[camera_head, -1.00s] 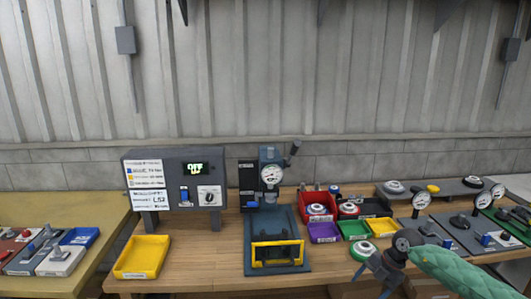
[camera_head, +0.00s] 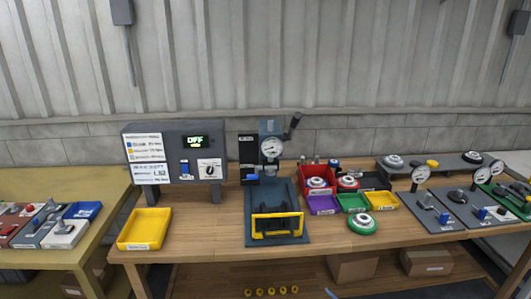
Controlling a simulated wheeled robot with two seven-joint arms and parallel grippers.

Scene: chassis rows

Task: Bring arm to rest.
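Neither gripper shows clearly in the head view. A small blue sliver (camera_head: 331,293) shows at the bottom edge; I cannot tell whether it is part of my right gripper. No arm reaches over the wooden bench (camera_head: 200,235). A round part with a green ring (camera_head: 362,224) lies flat on the bench, in front of the yellow bin (camera_head: 384,200) and right of the press. Nothing touches it. The press with a dial gauge (camera_head: 271,148) stands at the back, with a yellow-framed black fixture (camera_head: 277,224) on its base plate.
A control box (camera_head: 175,157) reading OFF stands at the left back. A yellow tray (camera_head: 144,229) sits in front of it. Red (camera_head: 317,181), purple (camera_head: 323,205) and green (camera_head: 353,202) bins stand right of the press. Gauge stands (camera_head: 420,175) line the right side. The front middle-right is clear.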

